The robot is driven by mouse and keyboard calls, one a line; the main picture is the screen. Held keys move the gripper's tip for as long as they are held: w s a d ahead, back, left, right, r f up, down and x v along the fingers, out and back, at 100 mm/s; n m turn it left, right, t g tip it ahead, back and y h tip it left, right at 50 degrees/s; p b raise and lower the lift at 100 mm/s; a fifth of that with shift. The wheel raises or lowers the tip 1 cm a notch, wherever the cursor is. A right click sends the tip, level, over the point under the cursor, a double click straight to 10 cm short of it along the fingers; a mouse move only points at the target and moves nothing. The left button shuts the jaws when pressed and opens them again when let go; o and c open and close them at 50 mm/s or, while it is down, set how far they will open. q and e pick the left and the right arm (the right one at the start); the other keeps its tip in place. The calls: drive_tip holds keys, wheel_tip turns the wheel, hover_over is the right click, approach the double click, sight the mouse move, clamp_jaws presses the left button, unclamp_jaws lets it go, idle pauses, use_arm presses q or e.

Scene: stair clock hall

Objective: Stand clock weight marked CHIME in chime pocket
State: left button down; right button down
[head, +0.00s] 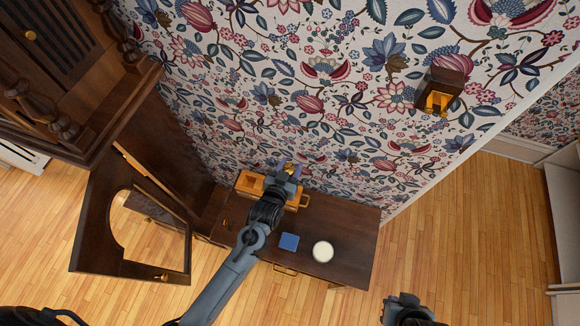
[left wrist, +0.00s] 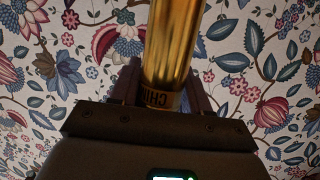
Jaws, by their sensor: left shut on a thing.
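My left gripper (head: 288,174) is over the back of the dark table, above a wooden holder (head: 243,190) with a handle at its right end. It is shut on a brass cylindrical weight (left wrist: 172,45), which shows between the fingers in the left wrist view. My arm covers the middle of the holder, so I cannot tell which pocket is which. My right gripper (head: 408,305) is at the bottom edge, away from the table; its jaws are unclear.
The dark table (head: 345,235) bears a blue square (head: 289,241) and a round white thing (head: 323,251). A tall clock case (head: 100,75) with its door (head: 95,235) open stands left. A wall bracket (head: 440,90) sticks out upper right. Patterned wall is close behind.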

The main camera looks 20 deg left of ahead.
use_arm(q)
drive_tip(key=shift+w+r, duration=0.15)
drive_tip(key=shift+r, duration=0.25)
